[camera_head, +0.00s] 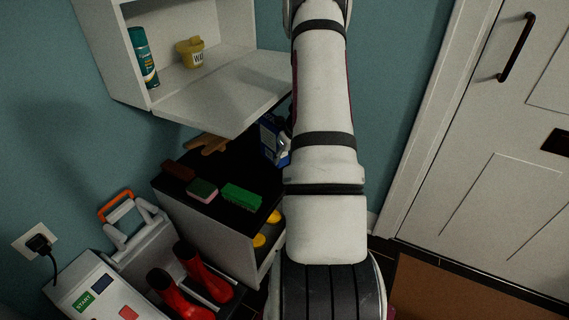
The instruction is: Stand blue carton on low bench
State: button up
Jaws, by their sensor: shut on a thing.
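The blue carton (269,136), with some white on it, shows beside my arm over the back right part of a low black-topped bench (225,170). Its right side is hidden behind my arm. My gripper (287,136) is mostly hidden by my own arm; only a small dark and grey part shows at the carton's right edge, shut on the carton. I cannot tell whether the carton's base touches the bench top.
On the bench lie a green brush (242,196), a pink-and-green sponge (202,191), a brown block (178,170) and a wooden piece (207,143). A white open shelf (225,95) overhangs its back. Red boots (178,292) stand in front. A door (490,140) is right.

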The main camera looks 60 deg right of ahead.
notch_tip(320, 180, down, 3)
jog(key=shift+s+f+b, duration=0.1)
jog(key=shift+f+b, duration=0.05)
jog(key=shift+b, duration=0.5)
jog(key=shift+f, duration=0.2)
jog(key=o, duration=1.2)
jog(key=p+v, duration=0.4)
jog(key=v, duration=0.8)
jog(key=shift+r, duration=0.25)
